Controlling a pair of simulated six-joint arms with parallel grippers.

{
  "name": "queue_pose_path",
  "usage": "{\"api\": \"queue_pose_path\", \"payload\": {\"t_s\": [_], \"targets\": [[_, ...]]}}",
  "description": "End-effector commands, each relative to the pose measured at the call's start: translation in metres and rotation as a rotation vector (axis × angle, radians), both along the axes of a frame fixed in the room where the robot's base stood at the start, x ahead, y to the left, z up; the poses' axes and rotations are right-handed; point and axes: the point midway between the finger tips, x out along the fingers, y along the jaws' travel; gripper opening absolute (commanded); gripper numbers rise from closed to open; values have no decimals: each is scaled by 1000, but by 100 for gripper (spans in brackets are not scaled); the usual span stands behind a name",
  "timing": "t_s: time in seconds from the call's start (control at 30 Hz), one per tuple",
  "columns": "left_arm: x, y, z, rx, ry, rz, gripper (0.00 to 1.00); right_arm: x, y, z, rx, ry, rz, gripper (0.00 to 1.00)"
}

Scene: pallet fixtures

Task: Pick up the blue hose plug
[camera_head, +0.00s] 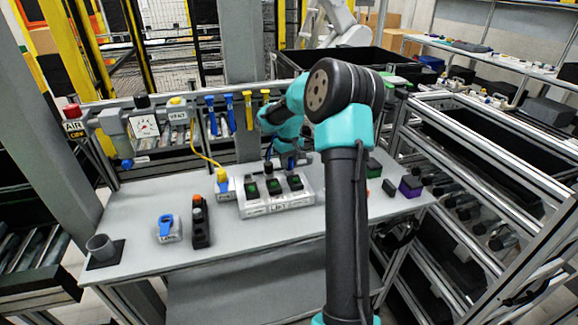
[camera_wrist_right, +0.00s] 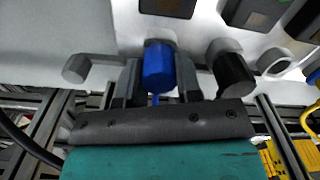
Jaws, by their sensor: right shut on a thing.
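The blue hose plug (camera_wrist_right: 159,66) sits between the two fingers of my right gripper (camera_wrist_right: 158,76) in the right wrist view. The fingers are shut on its sides. The plug is close to a pale grey fixture face; I cannot tell whether it still touches its seat. In the head view my right gripper (camera_head: 283,158) is behind the white control box, partly hidden by my own arm. A small patch of blue shows by it. My left gripper is not in view.
A black plug (camera_wrist_right: 232,72) and a grey ring (camera_wrist_right: 275,62) are to the right of the blue plug. The white box (camera_head: 282,204) with dark switches stands before the gripper. A black device (camera_head: 200,224) and a grey cup (camera_head: 101,246) stand at left on the table.

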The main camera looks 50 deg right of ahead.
Motion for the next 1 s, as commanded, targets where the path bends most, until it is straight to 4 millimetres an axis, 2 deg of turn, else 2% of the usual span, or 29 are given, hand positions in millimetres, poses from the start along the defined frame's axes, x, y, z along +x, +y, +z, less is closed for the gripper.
{"api": "queue_pose_path", "payload": {"t_s": [0.43, 0.77, 1.0], "targets": [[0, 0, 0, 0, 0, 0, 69, 0, 0, 5, 0, -1, 0, 9], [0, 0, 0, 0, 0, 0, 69, 0, 0, 36, -2, -2, 0, 9], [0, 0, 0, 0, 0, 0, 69, -15, 21, 38, 0, 0, 1, 9]]}}
